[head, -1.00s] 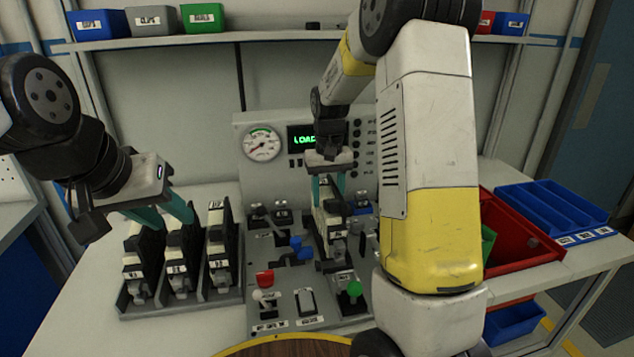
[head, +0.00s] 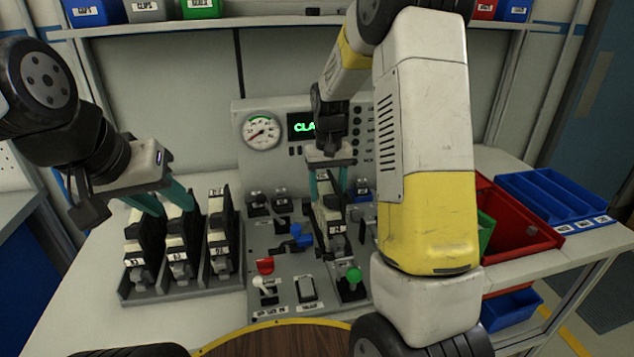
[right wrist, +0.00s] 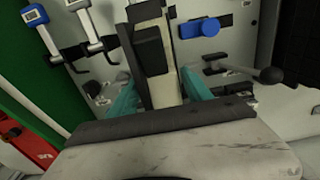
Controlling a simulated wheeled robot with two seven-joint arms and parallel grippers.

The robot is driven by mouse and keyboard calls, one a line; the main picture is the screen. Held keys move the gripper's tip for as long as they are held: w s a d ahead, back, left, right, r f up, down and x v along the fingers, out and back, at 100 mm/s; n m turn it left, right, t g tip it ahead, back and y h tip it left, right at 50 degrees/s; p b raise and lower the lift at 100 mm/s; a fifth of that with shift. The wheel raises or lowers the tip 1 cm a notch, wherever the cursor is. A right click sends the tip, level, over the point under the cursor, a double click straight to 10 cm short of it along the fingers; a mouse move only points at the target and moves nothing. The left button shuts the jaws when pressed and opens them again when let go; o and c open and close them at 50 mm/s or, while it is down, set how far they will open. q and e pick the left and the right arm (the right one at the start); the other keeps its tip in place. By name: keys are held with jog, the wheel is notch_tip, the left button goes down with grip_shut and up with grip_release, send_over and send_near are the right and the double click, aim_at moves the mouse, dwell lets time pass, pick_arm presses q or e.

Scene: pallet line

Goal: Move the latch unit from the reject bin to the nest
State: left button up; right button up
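The latch unit (head: 331,222), dark and cream with a small label, stands upright in the nest area of the grey control fixture; the nest is mostly hidden beneath it. It also shows in the right wrist view (right wrist: 152,55). My right gripper (head: 328,184) is right over it, its teal fingers (right wrist: 160,92) spread on either side of the unit's top, and looks open. My left gripper (head: 165,203) is open, its teal fingers apart, just above or in front of the left rack units; contact is unclear. The red bin (head: 520,238), apparently the reject bin, is at right, partly hidden by my right arm.
A rack (head: 190,285) of several similar units stands left of the fixture. The fixture carries a red-topped switch (head: 265,266), a green knob (head: 353,274) and a blue handle (head: 300,236). A blue tray (head: 550,205) lies behind the red bin. A gauge panel (head: 262,132) stands behind.

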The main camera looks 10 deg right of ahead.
jog(key=shift+o, duration=0.9)
notch_tip(320, 180, up, 8)
jog(key=shift+f, duration=0.25)
jog(key=shift+r, duration=0.15)
dwell(0.4)
jog(key=shift+s+r, duration=0.1)
jog(key=shift+r, duration=0.05)
jog(key=s+a+r+t+y, duration=0.1)
jog(key=s+r+t, duration=0.2)
jog(key=s, duration=0.9)
jog(key=s+a+r+t+y, duration=0.1)
jog(key=s+r+t, duration=0.2)
jog(key=s, duration=0.9)
notch_tip(320, 180, up, 3)
jog(key=shift+r, duration=0.2)
